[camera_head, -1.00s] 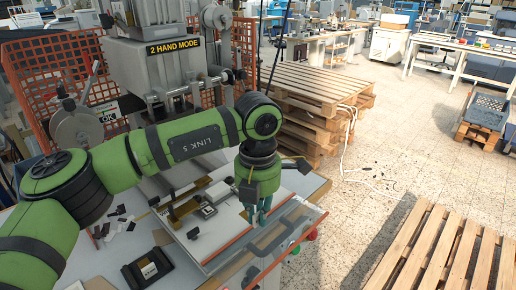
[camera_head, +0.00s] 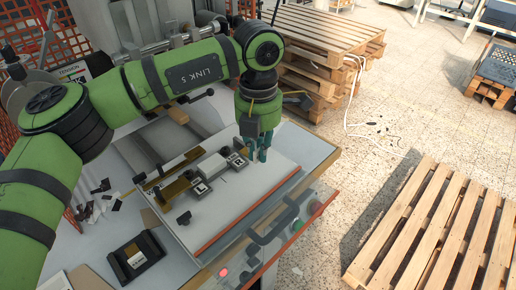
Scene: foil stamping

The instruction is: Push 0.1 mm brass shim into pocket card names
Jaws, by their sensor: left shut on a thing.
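My left gripper (camera_head: 263,149) points down over the right part of a white plate (camera_head: 245,192) with an orange front edge. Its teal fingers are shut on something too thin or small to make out. Just left of the fingers is a fixture with a pale bar (camera_head: 213,167) and two dark square blocks, one at its near left end (camera_head: 203,188). A brass-coloured piece (camera_head: 176,188) lies beside the fixture on the left. I cannot make out a pocket or the writing on it. My right gripper is not in view.
A black tray with a white label (camera_head: 136,257) lies on the bench at the front left. Small dark and white scraps (camera_head: 102,197) lie behind it. A grey handle (camera_head: 274,224) stands at the bench's front edge. Wooden pallets (camera_head: 425,225) are on the floor to the right.

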